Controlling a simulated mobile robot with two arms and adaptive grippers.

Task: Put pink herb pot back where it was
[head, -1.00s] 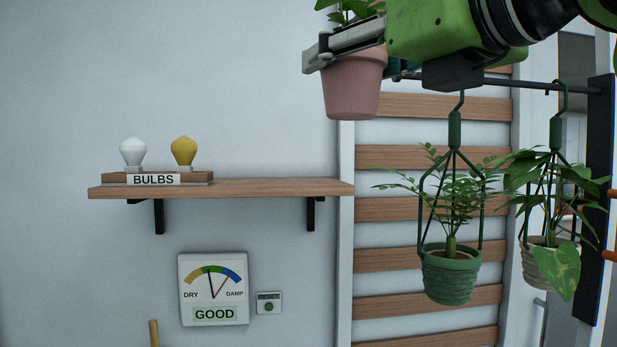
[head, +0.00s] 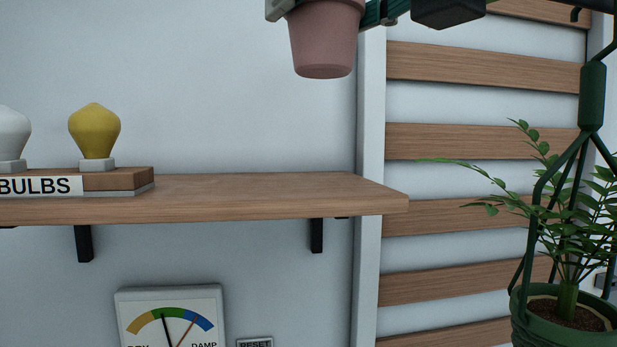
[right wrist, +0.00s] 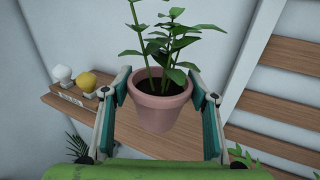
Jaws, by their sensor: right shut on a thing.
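The pink herb pot (head: 325,38) hangs in the air at the top of the head view, with its upper part cut off by the frame. My right gripper is shut on it; in the right wrist view its fingers (right wrist: 162,113) stand on both sides of the pot (right wrist: 160,105), which is upright with a leafy green herb. The pot is higher than the wooden wall shelf (head: 270,195), over its right part in the picture. The shelf also shows below the pot in the right wrist view (right wrist: 85,128). My left gripper is not in view.
A yellow bulb (head: 95,132) and a white bulb (head: 10,135) stand on a block labelled BULBS (head: 118,180) at the shelf's left. The shelf's right part is bare. A green hanging pot (head: 565,320) is at the right, before wooden slats (head: 470,140). A damp meter (head: 170,310) is below the shelf.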

